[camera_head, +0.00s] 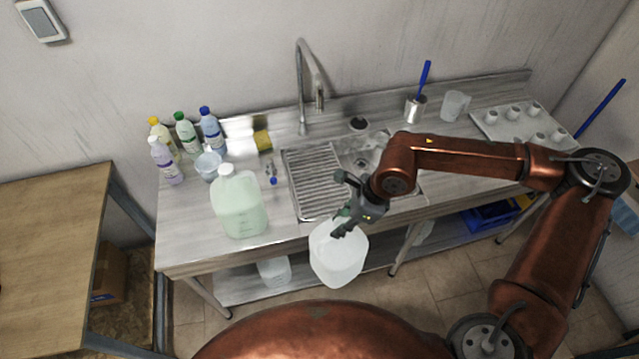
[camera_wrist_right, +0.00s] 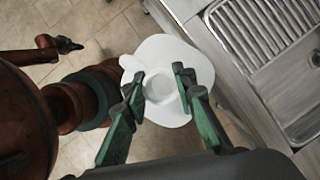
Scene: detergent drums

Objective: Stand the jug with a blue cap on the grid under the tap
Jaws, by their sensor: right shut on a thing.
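My right gripper (camera_head: 352,205) is shut on a whitish translucent jug (camera_head: 338,260), which hangs in front of the counter's front edge. The right wrist view shows the jug (camera_wrist_right: 178,58) from above between the fingers (camera_wrist_right: 160,90); its cap colour cannot be made out. The ribbed metal grid (camera_head: 313,180) lies bare over the left part of the sink, behind and left of the gripper. The tap (camera_head: 300,85) rises behind the grid. A dark end of my left arm, seemingly its gripper (camera_wrist_right: 66,45), shows small in the right wrist view; its jaws are unclear.
A green jug (camera_head: 240,205) with a white cap stands left of the grid. Several bottles (camera_head: 188,135) and a clear pitcher (camera_head: 209,166) stand at the back left. A brush holder (camera_head: 415,108), a mug (camera_head: 455,105) and a tray of cups (camera_head: 490,125) are at right.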

